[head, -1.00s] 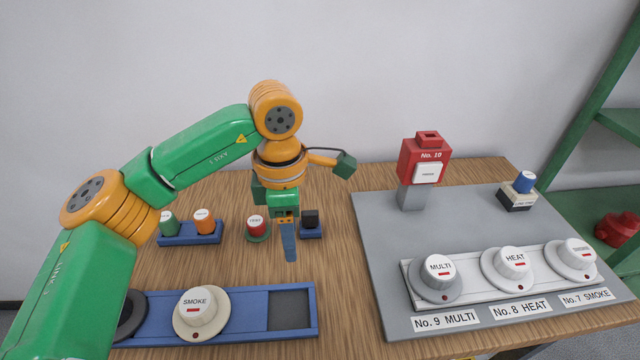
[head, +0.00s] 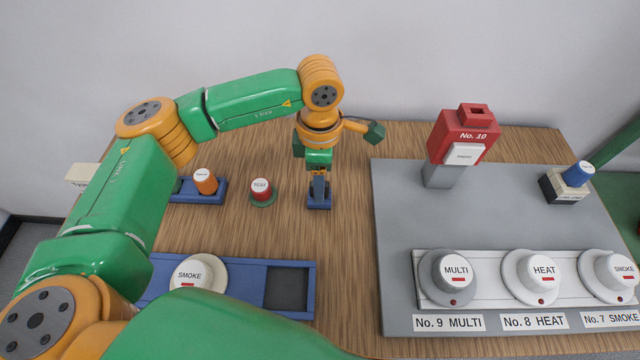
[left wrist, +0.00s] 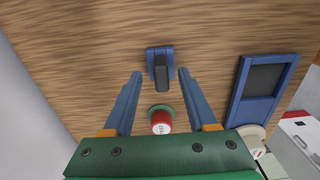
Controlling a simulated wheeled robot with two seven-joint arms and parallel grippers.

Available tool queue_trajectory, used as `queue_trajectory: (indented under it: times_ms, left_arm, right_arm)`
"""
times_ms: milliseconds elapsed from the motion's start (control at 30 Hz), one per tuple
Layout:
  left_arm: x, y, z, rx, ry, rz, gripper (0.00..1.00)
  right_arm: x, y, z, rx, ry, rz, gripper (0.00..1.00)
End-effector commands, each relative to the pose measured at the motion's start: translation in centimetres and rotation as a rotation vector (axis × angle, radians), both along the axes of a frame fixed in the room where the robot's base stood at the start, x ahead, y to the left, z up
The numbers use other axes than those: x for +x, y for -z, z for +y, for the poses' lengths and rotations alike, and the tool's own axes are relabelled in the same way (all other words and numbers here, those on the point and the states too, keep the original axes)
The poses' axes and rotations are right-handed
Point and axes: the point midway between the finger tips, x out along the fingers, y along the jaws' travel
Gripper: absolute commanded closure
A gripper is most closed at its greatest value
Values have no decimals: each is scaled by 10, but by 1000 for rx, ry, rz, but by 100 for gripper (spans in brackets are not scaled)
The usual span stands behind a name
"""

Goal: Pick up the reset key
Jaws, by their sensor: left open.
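A black block-like piece (left wrist: 161,74), which I take to be the reset key, stands in a small blue holder (left wrist: 158,51) on the wooden table. In the head view my left gripper (head: 319,190) hangs over this blue holder (head: 319,204) and mostly hides the black piece. In the left wrist view my left gripper (left wrist: 158,78) is open, with one blue finger on each side of the black piece, apart from it. The fingers' exact height above it is hard to tell. My right gripper is not in view.
A red-capped knob (head: 261,186) on a green base stands left of the holder. A blue rack with an orange piece (head: 205,181) is further left. A blue tray (head: 315,285) with a SMOKE detector (head: 205,270) lies nearer. A grey panel (head: 400,210) with detectors and the red No. 10 box (head: 463,137) is right.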

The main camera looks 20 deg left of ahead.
Motion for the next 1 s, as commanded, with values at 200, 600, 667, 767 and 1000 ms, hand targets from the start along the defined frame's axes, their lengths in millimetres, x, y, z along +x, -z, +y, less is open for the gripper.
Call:
queue_trajectory:
  times_ms: [200, 600, 667, 767, 1000]
  left_arm:
    - [0, 0, 0, 0, 0, 0, 83]
    - [0, -1, 0, 0, 0, 0, 100]
    - [0, -3, 0, 0, 0, 0, 100]
    - [1, -13, -1, -2, 0, -4, 100]
    - [-37, -73, -1, -1, 5, -10, 100]
  right_arm:
    - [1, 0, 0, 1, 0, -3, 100]
    - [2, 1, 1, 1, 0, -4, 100]
    - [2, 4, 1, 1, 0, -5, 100]
    - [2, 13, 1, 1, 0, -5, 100]
    - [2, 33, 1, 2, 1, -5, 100]
